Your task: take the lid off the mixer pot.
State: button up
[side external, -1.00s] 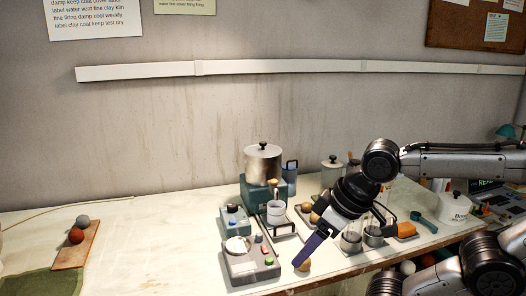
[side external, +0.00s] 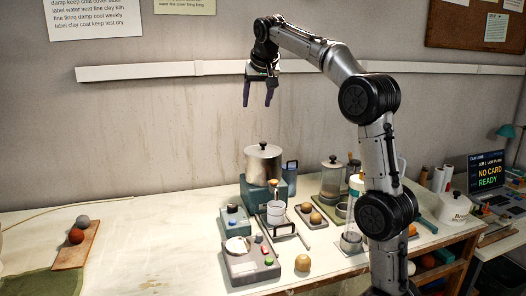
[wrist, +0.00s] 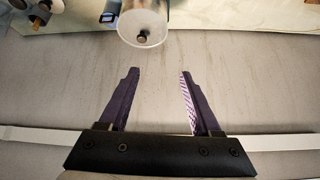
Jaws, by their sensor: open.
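The mixer pot (side external: 263,168) is a metal cylinder on a teal base (side external: 254,195) in the side external view. Its lid (side external: 262,148) is on top, with a small dark knob (side external: 262,144). In the wrist view the round lid (wrist: 143,20) and its knob (wrist: 142,37) show at the top edge, beyond the fingertips. My gripper (side external: 257,104) is open, empty and pointing down, high above the pot with a clear gap. Its two purple fingers (wrist: 159,72) are spread apart in the wrist view.
A blue container (side external: 291,180) is close on the pot's right. Jars and trays crowd the table further right. A board with two balls (side external: 76,245) lies far left; the table between is clear.

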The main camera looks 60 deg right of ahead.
jog(key=g, duration=0.1)
send_near(263, 143)
jog(key=shift+w+d+f+m, duration=0.4)
jog(key=shift+w+d+f, duration=0.5)
jog(key=shift+d+f, duration=0.3)
jog(key=shift+s+x, duration=0.1)
jog(key=shift+x, duration=1.25)
jog(key=shift+s+x, duration=0.15)
jog(key=shift+x, duration=1.2)
jog(key=shift+a+f, duration=0.1)
jog(key=shift+f, duration=0.05)
grip_shut()
